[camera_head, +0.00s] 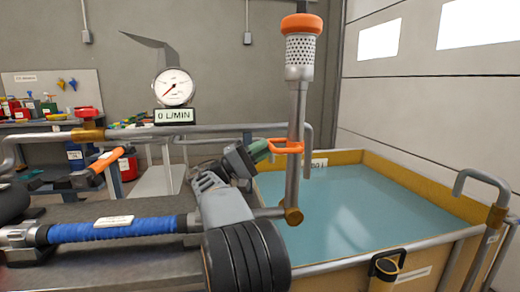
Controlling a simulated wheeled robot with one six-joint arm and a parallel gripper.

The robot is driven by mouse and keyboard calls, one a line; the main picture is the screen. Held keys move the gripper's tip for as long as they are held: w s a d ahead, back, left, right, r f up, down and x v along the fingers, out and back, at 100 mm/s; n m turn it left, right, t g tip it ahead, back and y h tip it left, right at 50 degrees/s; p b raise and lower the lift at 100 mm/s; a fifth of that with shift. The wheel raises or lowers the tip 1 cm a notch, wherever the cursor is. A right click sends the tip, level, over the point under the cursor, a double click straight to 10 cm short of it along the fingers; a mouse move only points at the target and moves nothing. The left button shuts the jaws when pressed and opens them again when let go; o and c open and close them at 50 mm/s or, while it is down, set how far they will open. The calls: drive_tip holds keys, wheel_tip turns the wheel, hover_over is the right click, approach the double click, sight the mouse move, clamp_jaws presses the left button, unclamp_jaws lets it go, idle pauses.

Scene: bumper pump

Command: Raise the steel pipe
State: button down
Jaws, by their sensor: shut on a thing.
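The steel pipe (294,182) stands nearly upright from a brass elbow joint (292,215). At its top end is a perforated metal strainer (299,50) with an orange cap. An orange handle (285,146) is fixed around the pipe at mid-height. My gripper (262,150) is at the left side of this handle and is shut on it. The fingertips are small here, and their exact contact with the handle is partly hidden.
A tank (375,159) of blue-green water stands right of the pipe. A round gauge (174,87) above a "0 L/MIN" display (174,115) is at the left. A blue hose (115,229) and a horizontal rail (210,129) lie to the left.

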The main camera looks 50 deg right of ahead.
drive_tip(key=shift+s+d+f, duration=0.15)
drive_tip(key=shift+f, duration=0.6)
drive_tip(key=c, duration=1.4)
unclamp_jaws()
drive_tip(key=shift+s+d, duration=0.1)
drive_tip(key=shift+s, duration=0.05)
drive_tip(key=o, duration=0.3)
drive_tip(key=shift+r, duration=0.2)
drive_tip(key=shift+r, duration=0.1)
drive_tip(key=p+v, duration=0.2)
drive_tip(key=v, duration=0.5)
drive_tip(key=shift+w+a, duration=0.25)
